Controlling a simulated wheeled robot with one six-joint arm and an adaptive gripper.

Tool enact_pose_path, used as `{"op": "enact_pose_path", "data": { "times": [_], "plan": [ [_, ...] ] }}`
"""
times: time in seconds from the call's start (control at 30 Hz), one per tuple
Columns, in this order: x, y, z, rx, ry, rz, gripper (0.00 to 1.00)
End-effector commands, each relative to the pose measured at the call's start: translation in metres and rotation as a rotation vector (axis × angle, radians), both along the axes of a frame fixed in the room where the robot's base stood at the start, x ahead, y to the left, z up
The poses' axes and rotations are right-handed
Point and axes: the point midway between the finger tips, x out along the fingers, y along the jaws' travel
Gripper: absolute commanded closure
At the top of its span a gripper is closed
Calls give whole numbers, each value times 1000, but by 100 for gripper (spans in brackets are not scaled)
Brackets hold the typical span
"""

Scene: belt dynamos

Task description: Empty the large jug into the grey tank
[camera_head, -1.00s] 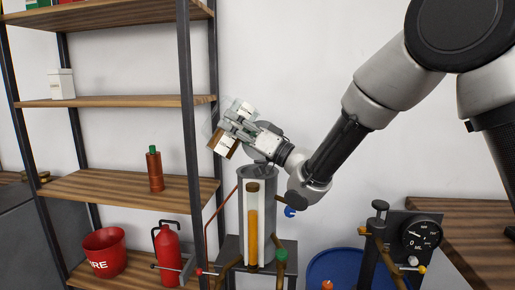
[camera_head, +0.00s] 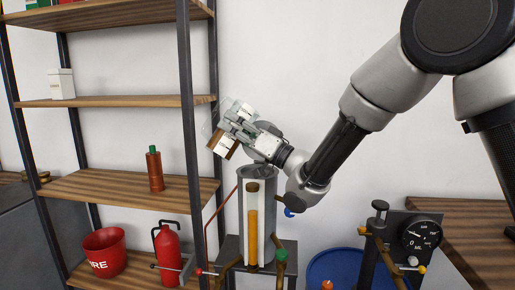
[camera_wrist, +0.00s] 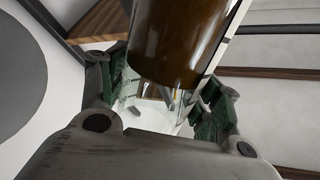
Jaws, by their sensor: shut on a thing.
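The large jug (camera_head: 221,146) is clear with a white label and brown contents. It is tilted in my gripper (camera_head: 238,124), above and to the left of the grey tank's top. In the wrist view the brown part of the jug (camera_wrist: 180,42) fills the upper middle, between the fingers of my gripper (camera_wrist: 170,100). My gripper is shut on the jug. The grey tank (camera_head: 243,215) stands upright on a dark stand, with an orange sight column on its front. My wrist hides part of the space above the tank. No stream is visible.
A shelf rack (camera_head: 190,120) stands close on the left, its post near the jug. A red bottle (camera_head: 155,170), fire bucket (camera_head: 104,252) and extinguisher (camera_head: 168,250) are on it. A blue drum (camera_head: 335,265) and gauge panel (camera_head: 418,237) are at right.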

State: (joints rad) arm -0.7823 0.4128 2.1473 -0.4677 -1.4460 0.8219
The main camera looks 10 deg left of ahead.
Motion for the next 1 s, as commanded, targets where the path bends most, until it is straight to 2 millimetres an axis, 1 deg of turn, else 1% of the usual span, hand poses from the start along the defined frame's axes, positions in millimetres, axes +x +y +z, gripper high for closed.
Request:
{"op": "enact_pose_path", "data": {
  "times": [0.3, 1.0],
  "plan": [
    [-1, 1, -6, 47, 40, 0, 78],
    [-1, 1, -5, 49, 41, 0, 78]
  ]
}}
